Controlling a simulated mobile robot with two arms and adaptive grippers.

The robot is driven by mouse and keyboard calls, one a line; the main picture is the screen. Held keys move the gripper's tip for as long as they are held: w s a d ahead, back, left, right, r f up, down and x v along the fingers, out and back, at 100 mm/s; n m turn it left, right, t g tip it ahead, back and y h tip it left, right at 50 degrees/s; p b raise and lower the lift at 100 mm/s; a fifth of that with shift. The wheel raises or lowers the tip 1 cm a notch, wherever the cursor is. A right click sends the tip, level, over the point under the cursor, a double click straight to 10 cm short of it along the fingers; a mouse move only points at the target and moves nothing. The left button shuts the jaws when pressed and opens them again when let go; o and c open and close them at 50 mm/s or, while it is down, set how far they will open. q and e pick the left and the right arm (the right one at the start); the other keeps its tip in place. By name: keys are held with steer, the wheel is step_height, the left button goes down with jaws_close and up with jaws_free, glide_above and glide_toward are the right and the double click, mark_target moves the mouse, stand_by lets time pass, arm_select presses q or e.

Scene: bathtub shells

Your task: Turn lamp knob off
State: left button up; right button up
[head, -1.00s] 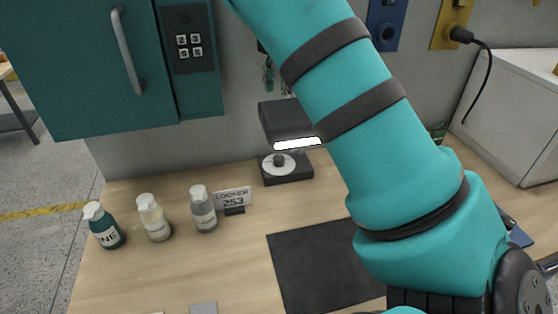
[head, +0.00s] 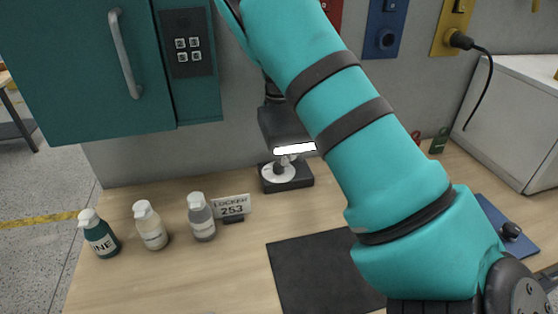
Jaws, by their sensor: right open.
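The desk lamp has a dark box-shaped head (head: 283,126) with a lit white strip (head: 295,149) below it. Its dark base (head: 300,181) stands on the wooden bench, with a pale round dial (head: 276,173) and a knob (head: 285,161) on top. My right arm crosses the view from lower right to top. A dark slim part, seemingly my right gripper (head: 273,92), shows just above the lamp head. The gripper is open; its fingertips are not clearly visible, and I cannot tell whether it touches the lamp. My left gripper is out of view.
Several pump bottles (head: 151,226) and a locker sign (head: 231,207) stand left of the lamp on the bench (head: 165,275). A black mat (head: 315,275) lies in front. A teal cabinet (head: 75,65) hangs above left. A blue board (head: 488,215) lies at right.

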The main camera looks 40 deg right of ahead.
mark_target(279, 164)
steer(key=shift+f, duration=2.3)
jaws_close()
steer(key=shift+w+n+b, duration=0.1)
steer(key=shift+n+b, duration=0.35)
steer(key=shift+n, duration=0.95)
steer(key=shift+r, duration=0.1)
jaws_free()
